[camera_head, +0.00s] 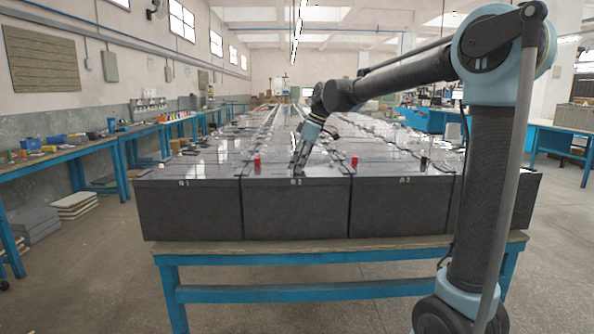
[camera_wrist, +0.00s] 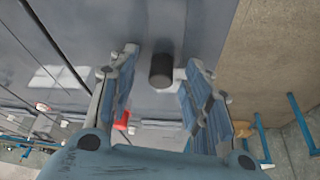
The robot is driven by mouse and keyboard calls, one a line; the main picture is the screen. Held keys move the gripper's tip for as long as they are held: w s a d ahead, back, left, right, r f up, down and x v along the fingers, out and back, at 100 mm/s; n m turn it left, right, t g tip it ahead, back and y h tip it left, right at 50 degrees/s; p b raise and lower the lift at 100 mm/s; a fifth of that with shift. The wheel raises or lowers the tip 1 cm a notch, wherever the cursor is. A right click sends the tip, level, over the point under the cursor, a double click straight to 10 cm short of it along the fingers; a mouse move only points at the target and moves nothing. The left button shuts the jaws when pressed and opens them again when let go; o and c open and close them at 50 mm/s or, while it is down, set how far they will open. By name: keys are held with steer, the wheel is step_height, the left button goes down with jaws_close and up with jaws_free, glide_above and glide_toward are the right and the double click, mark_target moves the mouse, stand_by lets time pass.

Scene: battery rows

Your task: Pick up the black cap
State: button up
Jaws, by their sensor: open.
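A black cap (camera_wrist: 162,70) stands on the grey top of a battery and shows between my fingertips in the wrist view. My gripper (camera_head: 299,164) is open, low over the top of the middle front battery (camera_head: 296,208) in the head view. Its two fingers stand on either side of the cap with a gap on each side, and I cannot see them touching it. In the head view this cap is hidden by or lost against my gripper. Another black cap (camera_head: 424,163) stands on the front battery to the right.
Red caps (camera_head: 257,162) (camera_head: 354,161) stand left and right of my gripper. Rows of batteries fill the blue-framed table (camera_head: 340,294) behind. A blue workbench (camera_head: 62,153) runs along the left wall. The floor left of the table is mostly clear.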

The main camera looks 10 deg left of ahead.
steer(key=c, duration=0.8)
steer(key=shift+r, duration=0.1)
step_height(320, 180, up, 10)
steer(key=shift+f, duration=0.1)
